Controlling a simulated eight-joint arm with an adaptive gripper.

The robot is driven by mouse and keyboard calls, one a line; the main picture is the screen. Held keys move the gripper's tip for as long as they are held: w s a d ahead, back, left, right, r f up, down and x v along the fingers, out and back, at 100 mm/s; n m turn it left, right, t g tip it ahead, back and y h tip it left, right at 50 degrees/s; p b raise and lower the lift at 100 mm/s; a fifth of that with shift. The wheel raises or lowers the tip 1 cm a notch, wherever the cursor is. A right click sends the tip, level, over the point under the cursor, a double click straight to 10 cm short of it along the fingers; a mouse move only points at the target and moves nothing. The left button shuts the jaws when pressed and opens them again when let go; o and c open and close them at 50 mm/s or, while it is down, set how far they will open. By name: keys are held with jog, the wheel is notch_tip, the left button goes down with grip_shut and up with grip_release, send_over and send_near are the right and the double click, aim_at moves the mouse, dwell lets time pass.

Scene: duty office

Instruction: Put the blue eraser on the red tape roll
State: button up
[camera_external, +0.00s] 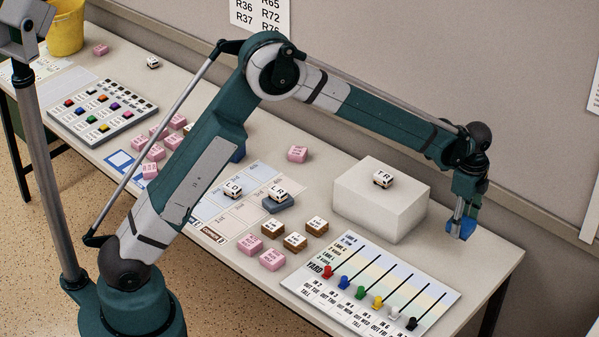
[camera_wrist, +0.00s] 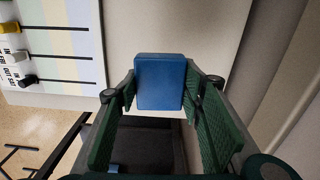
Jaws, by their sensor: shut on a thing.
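My gripper (camera_external: 462,222) points down near the far right end of the table, to the right of the white box (camera_external: 375,212). It is shut on a blue block, the blue eraser (camera_external: 463,231), which is held between the fingertips. In the wrist view the eraser (camera_wrist: 160,82) is a plain blue rectangle between the two green finger pads. In the external view it appears above the table, but its exact height is hard to tell. I see no red tape roll in either view.
The white box carries a small white TR block (camera_external: 383,179). A slider board (camera_external: 375,285) lies at the front right. An LR block (camera_external: 278,194) sits on a blue piece (camera_external: 278,204). Pink blocks (camera_external: 272,260) and brown-and-white blocks (camera_external: 295,242) lie mid-table. The wall runs close behind.

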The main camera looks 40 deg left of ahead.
jog(key=w+a+r+n+p, duration=0.2)
jog(key=w+a+n, duration=0.15)
jog(key=a, duration=1.25)
jog(key=w+a+r+n+p, duration=0.2)
jog(key=w+a, duration=0.3)
jog(key=a, duration=1.1)
jog(key=w+a+r+n+p, duration=0.1)
jog(key=w+a+r+n, duration=0.2)
jog(key=a, duration=1.3)
jog(key=s+a+n, duration=0.3)
jog(key=a, duration=1.2)
jog(key=s+a+n+p, duration=0.1)
jog(key=s+a+n, duration=0.2)
jog(key=a, duration=1.3)
jog(key=s+a+n, duration=0.3)
jog(key=s+a, duration=0.2)
jog(key=a, duration=1.1)
jog(key=shift+r, duration=0.15)
jog(key=shift+s+a, duration=0.1)
jog(key=shift+f, duration=3.15)
jog(key=shift+f, duration=1.9)
